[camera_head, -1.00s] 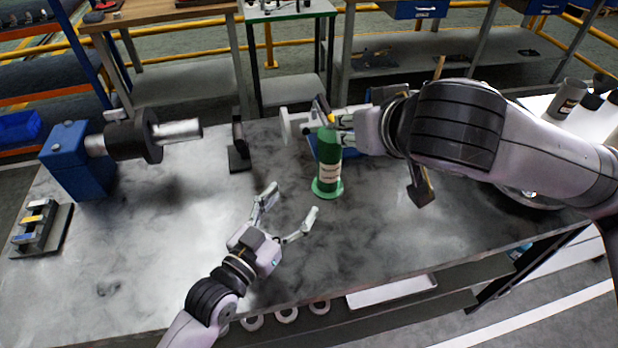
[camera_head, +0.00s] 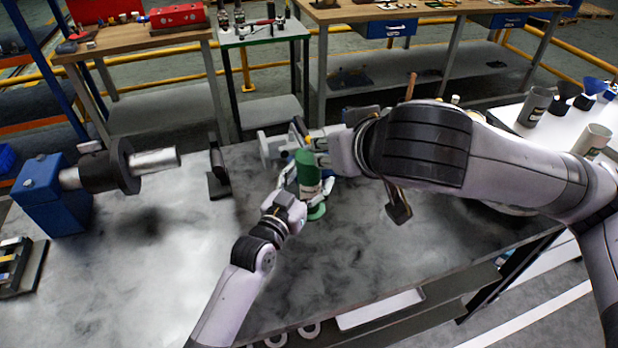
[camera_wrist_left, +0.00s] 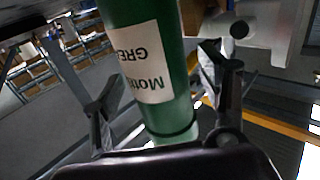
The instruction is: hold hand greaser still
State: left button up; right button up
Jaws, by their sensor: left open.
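In the left wrist view the greaser (camera_wrist_left: 150,65) fills the space between the fingers of my left gripper (camera_wrist_left: 162,90). My left gripper (camera_head: 300,192) is open around its lower body; gaps show beside the fingers in the wrist view. My right gripper (camera_head: 322,142) is at the greaser's top end, just behind and right of it. Its fingers are mostly hidden, so I cannot tell whether they grip.
The bench (camera_head: 150,250) has a blue machine (camera_head: 55,195) with a shaft at left and a dark upright stand (camera_head: 218,170) left of the greaser. A hammer-like tool (camera_head: 398,205) lies under my right arm. The bench's front middle is clear.

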pick_arm(q)
jog(key=shift+c, duration=0.4)
grip_shut()
dwell(0.6)
jog(key=shift+c, duration=1)
grip_release()
grip_shut()
dwell(0.7)
